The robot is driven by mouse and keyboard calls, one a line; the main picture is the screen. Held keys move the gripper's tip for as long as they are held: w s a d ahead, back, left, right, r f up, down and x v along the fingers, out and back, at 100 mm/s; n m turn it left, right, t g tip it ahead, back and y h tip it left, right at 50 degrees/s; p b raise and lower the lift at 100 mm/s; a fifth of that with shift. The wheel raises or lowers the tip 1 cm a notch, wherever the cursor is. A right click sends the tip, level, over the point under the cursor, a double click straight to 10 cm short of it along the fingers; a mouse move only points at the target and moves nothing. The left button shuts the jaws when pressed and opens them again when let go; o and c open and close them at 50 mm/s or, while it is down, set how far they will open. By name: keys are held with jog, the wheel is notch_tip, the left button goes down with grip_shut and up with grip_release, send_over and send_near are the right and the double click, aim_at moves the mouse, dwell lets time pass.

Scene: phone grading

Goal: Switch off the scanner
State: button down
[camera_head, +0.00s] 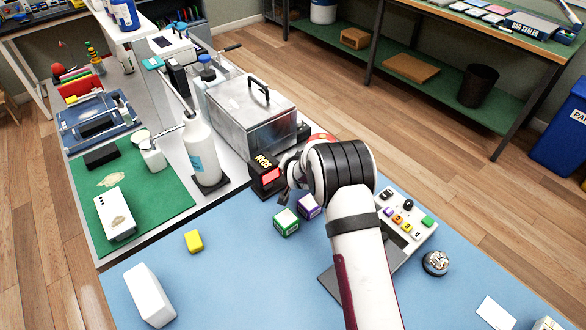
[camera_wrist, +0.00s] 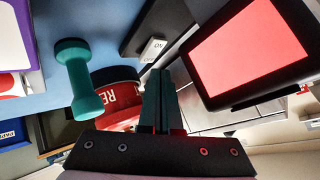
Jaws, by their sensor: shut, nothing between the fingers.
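The scanner (camera_head: 266,176) is a small black box marked SCAN with a lit red face, at the edge of the blue mat by the metal case. In the wrist view its red screen (camera_wrist: 248,48) fills the upper right. A black part beside the screen carries a small white tab (camera_wrist: 153,49) with lettering too small to read surely. My gripper (camera_head: 287,188) is just right of the scanner in the head view, partly hidden by my wrist. In the wrist view my gripper (camera_wrist: 159,76) has its fingers together and empty, pointing toward the white tab. Contact cannot be told.
A green-and-white cube (camera_head: 286,222) and a purple one (camera_head: 308,207) stand close in front. A red round object (camera_wrist: 118,92) and a teal knobbed object (camera_wrist: 77,78) are left of the fingers. A button panel (camera_head: 405,217) lies right of my arm.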

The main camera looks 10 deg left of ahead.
jog(key=shift+f, duration=0.15)
jog(key=shift+f, duration=0.3)
dwell(0.3)
jog(key=shift+f, duration=0.3)
dwell(0.4)
jog(key=shift+r, duration=0.15)
jog(key=shift+r, duration=0.6)
jog(key=shift+s+a+r, duration=0.15)
jog(key=shift+r, duration=1.1)
jog(key=shift+s+a+r, duration=0.1)
jog(key=shift+r, duration=1.1)
